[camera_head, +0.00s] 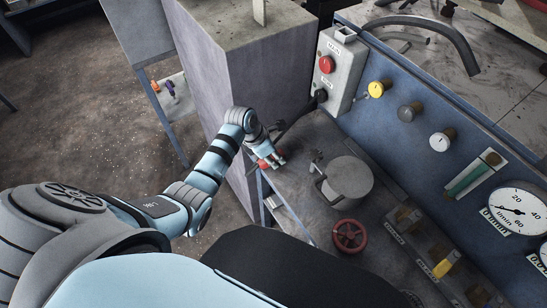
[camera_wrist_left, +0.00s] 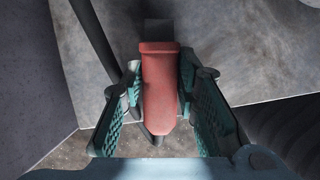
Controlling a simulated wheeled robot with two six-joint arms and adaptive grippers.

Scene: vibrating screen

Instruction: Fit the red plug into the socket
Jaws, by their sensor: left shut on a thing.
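The red plug (camera_wrist_left: 160,88) is between the two teal-padded fingers of my left gripper (camera_wrist_left: 161,100) in the left wrist view. The gripper is shut on it. A dark grey block end (camera_wrist_left: 158,31) points away from the gripper. In the head view, my left gripper (camera_head: 272,157) is low over the near left edge of the grey bench, and a bit of the red plug (camera_head: 262,164) shows beside the fingers. I cannot make out for sure which fitting is the socket. My right gripper is not in view.
A lidded grey pot (camera_head: 347,181) and a red handwheel (camera_head: 350,236) are right of my gripper. A tall grey block (camera_head: 215,85) stands behind it.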

